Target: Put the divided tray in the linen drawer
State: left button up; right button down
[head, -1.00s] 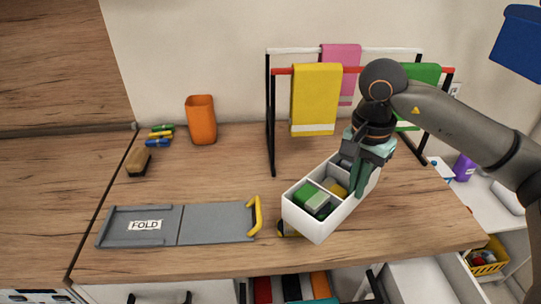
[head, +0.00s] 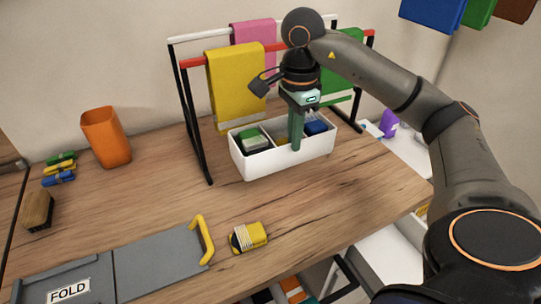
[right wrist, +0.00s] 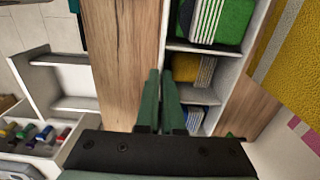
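The divided tray (head: 262,171) is a white box with compartments holding green, yellow and blue folded items. It is in front of the drying rack in the head view, above the wooden worktop; any gap beneath is hard to judge. My right gripper (head: 296,148) points down with its green fingers closed about the tray's near long wall. The fingers (right wrist: 160,112) straddle that wall in the right wrist view, beside the tray's compartments (right wrist: 198,75). A white open drawer (head: 378,262) shows below the worktop's right side; no label identifies it as the linen drawer. My left gripper is out of view.
A drying rack (head: 190,120) with towels stands behind the tray. A yellow striped item (head: 249,237) and the grey FOLD board (head: 155,262) lie on the worktop. An orange cup (head: 106,138) stands left. Another open compartment (head: 295,287) with coloured contents shows below the front edge.

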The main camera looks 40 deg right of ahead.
aim_at(292, 164)
notch_tip(292, 164, down, 8)
jog(key=shift+w+r, duration=0.1)
jog(key=shift+w, duration=0.05)
jog(key=shift+w+d+r+p, duration=0.15)
jog(key=shift+w+p, duration=0.1)
jog(key=shift+w, duration=0.35)
jog(key=shift+w+d+p, duration=0.1)
jog(key=shift+w+p, duration=0.1)
jog(key=shift+w, duration=0.4)
jog(key=shift+w+d+p, duration=0.2)
jog(key=shift+w, duration=0.6)
jog(key=shift+w+d+p, duration=0.15)
jog(key=shift+w+d, duration=0.05)
jog(key=shift+w, duration=0.65)
jog(key=shift+w+d+p, duration=0.2)
jog(key=shift+w, duration=0.85)
jog(key=shift+s+d+f, duration=0.1)
jog(key=shift+f, duration=0.55)
